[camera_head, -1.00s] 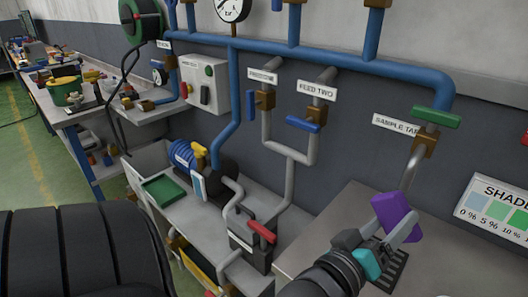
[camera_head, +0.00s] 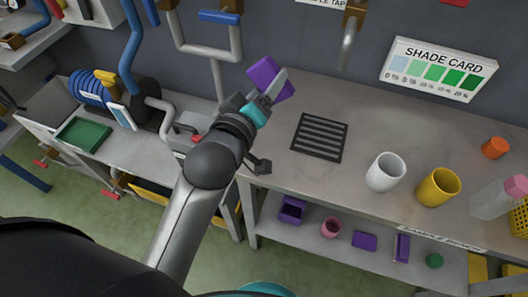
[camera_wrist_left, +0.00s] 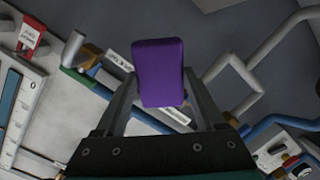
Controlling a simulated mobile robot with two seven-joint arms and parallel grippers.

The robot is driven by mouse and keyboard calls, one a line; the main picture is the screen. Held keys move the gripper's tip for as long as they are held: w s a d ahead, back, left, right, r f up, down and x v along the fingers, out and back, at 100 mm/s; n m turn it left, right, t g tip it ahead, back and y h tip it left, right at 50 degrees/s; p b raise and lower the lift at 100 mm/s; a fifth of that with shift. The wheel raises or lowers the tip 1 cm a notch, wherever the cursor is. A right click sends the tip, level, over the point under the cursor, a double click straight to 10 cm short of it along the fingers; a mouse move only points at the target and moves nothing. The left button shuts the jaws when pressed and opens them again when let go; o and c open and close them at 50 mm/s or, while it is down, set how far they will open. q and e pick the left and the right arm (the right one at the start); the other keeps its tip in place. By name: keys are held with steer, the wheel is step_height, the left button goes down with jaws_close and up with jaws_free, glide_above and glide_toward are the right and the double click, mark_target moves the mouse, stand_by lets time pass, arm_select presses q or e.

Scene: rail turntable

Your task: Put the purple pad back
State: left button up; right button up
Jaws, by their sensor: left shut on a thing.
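The purple pad (camera_head: 264,76) is a flat block held in the air near the left end of the grey bench (camera_head: 368,127). My left gripper (camera_head: 270,92) is shut on it, with a finger along the pad's side. In the left wrist view the pad (camera_wrist_left: 159,62) stands between the two fingers, tilted slightly. My right gripper is not in view. On the lower shelf (camera_head: 310,238) are an open purple box (camera_head: 292,209), a flat purple piece (camera_head: 364,240) and an upright purple piece (camera_head: 402,247).
A black grate (camera_head: 320,137), a white cup (camera_head: 385,172), a yellow cup (camera_head: 438,187) and a clear bottle (camera_head: 492,199) stand on the bench. Pipes (camera_head: 213,50) are close behind the gripper.

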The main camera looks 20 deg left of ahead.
mark_target(289, 89)
arm_select(q)
steer(key=d+g+p, duration=0.1)
steer(key=w+d+m+g+h+p, duration=0.1)
steer(key=d+g+p, duration=0.1)
steer(key=w+d+m+g+p, duration=0.1)
steer(key=shift+d+f+h, duration=0.15)
steer(key=shift+f+h, duration=0.1)
steer(key=shift+h, duration=0.15)
steer(key=s+a+r+m+g+y+p, duration=0.3)
steer(key=s+r+m+g+p, duration=0.25)
steer(key=g+p, duration=0.7)
steer(key=shift+m, duration=0.45)
steer(key=f+b, duration=0.1)
steer(key=f, duration=0.4)
steer(key=f+b, duration=0.1)
steer(key=f, duration=0.5)
steer(key=f+b, duration=0.1)
steer(key=f, duration=0.4)
steer(key=shift+s+f, duration=0.25)
steer(key=shift+f, duration=0.05)
steer(key=shift+f+b, duration=0.6)
steer(key=shift+f, duration=1.25)
